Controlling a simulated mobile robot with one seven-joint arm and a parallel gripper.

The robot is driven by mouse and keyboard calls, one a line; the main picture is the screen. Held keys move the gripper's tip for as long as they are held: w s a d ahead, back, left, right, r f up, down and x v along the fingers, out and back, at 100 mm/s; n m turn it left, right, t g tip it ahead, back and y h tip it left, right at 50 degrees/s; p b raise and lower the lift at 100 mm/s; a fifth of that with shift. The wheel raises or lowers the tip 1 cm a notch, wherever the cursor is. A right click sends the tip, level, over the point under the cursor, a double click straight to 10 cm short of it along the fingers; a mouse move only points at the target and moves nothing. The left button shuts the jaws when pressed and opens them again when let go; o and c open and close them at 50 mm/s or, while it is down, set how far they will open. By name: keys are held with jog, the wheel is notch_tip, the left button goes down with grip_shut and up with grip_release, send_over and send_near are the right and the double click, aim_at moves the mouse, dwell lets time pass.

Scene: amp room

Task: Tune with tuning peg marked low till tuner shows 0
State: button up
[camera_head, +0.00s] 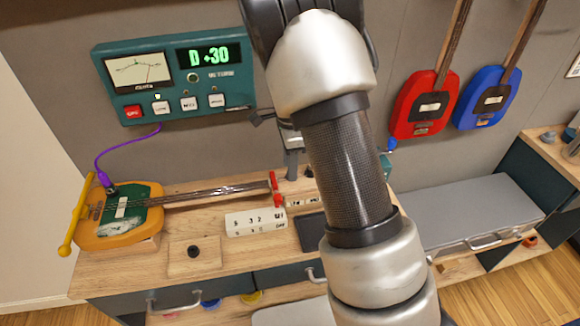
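The teal tuner (175,79) on the wall shows D +30 in green digits, beside a needle dial (138,72). A yellow stringed instrument (120,215) lies on the bench, its neck pointing right. Red tuning pegs (277,201) sit at the neck's end. Small labels (300,202) stand beside them; I cannot read which peg is marked low. My gripper (291,160) is just above and right of the pegs, mostly hidden behind my arm. Whether it touches a peg or is open cannot be told.
A purple cable (110,154) runs from tuner to instrument. A white marked plate (255,222) and a wooden block with a black knob (194,252) are in front. Red (425,105) and blue (482,98) instruments hang right, above a grey lidded case (470,214).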

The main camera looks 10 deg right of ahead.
jog(key=shift+f, duration=0.4)
jog(key=shift+c, duration=0.3)
grip_shut()
jog(key=shift+n, duration=0.3)
jog(key=n+b, duration=0.1)
jog(key=n, duration=0.4)
jog(key=shift+d+n, duration=0.1)
jog(key=shift+n, duration=0.2)
jog(key=n+b, duration=0.1)
jog(key=n, duration=0.4)
jog(key=shift+s, duration=0.1)
jog(key=shift+n, duration=0.4)
